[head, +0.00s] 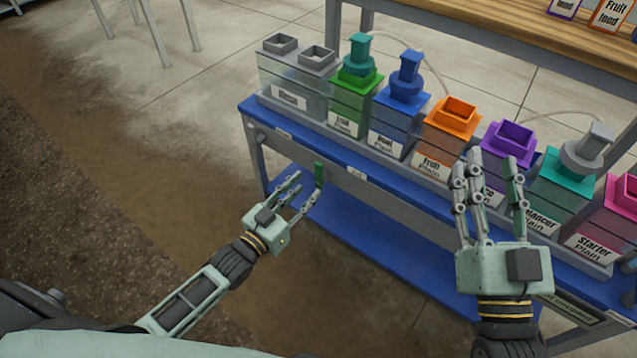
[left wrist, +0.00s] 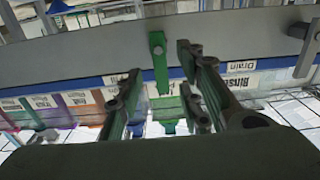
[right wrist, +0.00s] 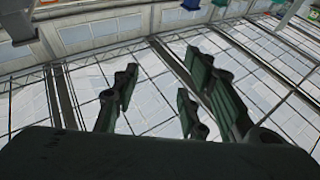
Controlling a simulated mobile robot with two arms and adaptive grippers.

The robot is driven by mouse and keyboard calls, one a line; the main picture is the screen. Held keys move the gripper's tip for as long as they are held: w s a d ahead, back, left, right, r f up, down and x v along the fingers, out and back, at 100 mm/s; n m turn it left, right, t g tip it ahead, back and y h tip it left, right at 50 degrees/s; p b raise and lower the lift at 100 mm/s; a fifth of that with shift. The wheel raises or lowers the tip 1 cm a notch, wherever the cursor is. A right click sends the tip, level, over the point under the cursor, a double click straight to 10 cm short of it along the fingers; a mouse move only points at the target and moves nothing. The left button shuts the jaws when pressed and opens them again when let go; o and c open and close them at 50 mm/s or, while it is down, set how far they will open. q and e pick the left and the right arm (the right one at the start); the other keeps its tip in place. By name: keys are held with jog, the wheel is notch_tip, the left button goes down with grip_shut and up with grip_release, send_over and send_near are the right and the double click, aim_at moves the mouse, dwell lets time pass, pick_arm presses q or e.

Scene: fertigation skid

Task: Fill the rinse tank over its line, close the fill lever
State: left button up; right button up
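The rinse tank (head: 292,97) is the clear grey one at the left end of the skid, with two square openings on its grey lid. I cannot make out its water level or line. A green lever (head: 319,174) sits upright in the picture on the skid's grey front rail. My left gripper (head: 306,187) is open just in front of the lever, with no clear contact. My right gripper (head: 492,167) is open and empty, in front of the tanks at right.
Several tanks with coloured lids, such as the orange-lidded one (head: 447,135), stand in a row to the right. A grey lever (left wrist: 307,45) shows near the "Drain" label in the left wrist view. A blue lower shelf (head: 375,250) lies below. Floor at left is clear.

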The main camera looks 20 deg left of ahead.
aim_at(318, 179)
pick_arm(q)
jog(key=b+x, duration=0.1)
jog(key=x, duration=0.5)
jog(key=shift+f+b, duration=0.15)
jog(key=shift+b, duration=0.25)
jog(key=shift+w+d, duration=0.1)
jog(key=shift+w, duration=0.25)
pick_arm(e)
jog(key=s+r+t+y, duration=0.2)
jog(key=s+r+t, duration=0.3)
jog(key=r, duration=0.3)
jog(key=shift+s+d+t, duration=0.25)
jog(key=shift+s+t, duration=0.05)
jog(key=shift+s, duration=0.1)
pick_arm(q)
grip_shut()
